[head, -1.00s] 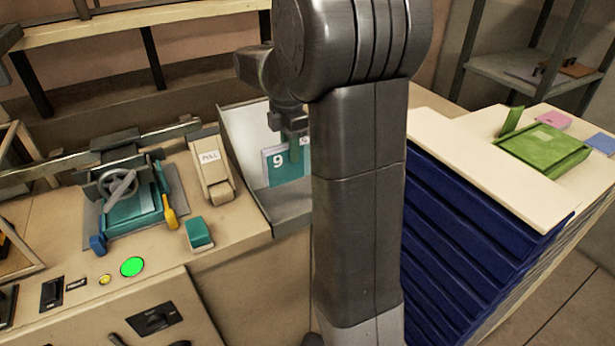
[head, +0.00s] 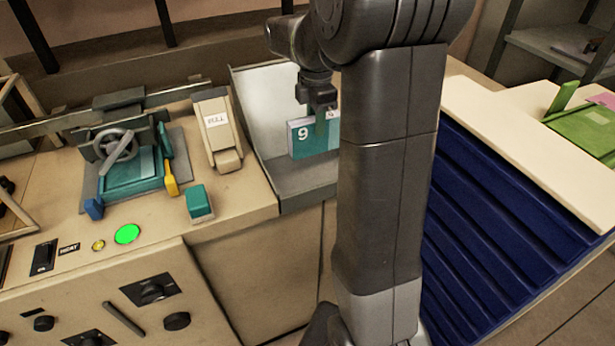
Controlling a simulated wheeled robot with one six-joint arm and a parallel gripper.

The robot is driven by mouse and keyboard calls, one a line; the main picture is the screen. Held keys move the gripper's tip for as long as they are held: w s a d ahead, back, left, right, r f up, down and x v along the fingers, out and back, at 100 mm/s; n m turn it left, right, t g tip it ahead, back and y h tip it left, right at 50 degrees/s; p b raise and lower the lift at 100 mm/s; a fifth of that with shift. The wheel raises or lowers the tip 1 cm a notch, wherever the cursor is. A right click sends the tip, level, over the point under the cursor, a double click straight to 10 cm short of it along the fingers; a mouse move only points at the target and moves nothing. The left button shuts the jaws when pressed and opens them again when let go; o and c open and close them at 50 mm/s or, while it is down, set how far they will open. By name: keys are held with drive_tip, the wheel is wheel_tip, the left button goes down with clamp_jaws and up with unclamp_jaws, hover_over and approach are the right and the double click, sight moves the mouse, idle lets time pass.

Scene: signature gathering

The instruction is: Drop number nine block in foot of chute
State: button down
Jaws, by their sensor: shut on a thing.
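The number nine block (head: 303,146) is a teal block with a white 9 on its face and a pale left edge. My gripper (head: 318,112) points down and is shut on its upper part. The block is upright in the foot of the chute (head: 296,183), a grey tray with a pale sloping back panel (head: 262,90). I cannot tell whether the block's underside touches the chute floor. My arm hides the right side of the chute and may hide part of the block.
Left of the chute stand a beige PULL lever (head: 217,125) and a small teal block (head: 200,203). A teal press with a handwheel (head: 115,147) is farther left, near a lit green button (head: 127,234). A dark blue ribbed rack (head: 490,205) lies right of my arm.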

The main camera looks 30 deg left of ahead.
drive_tip(key=shift+f, duration=0.1)
drive_tip(key=c, duration=1.1)
unclamp_jaws()
drive_tip(key=shift+o, duration=0.2)
wheel_tip(320, 180, up, 14)
drive_tip(key=shift+f, duration=0.2)
wheel_tip(320, 180, down, 13)
drive_tip(key=shift+p, duration=0.5)
drive_tip(key=shift+r+p, duration=1.45)
drive_tip(key=shift+r, duration=0.4)
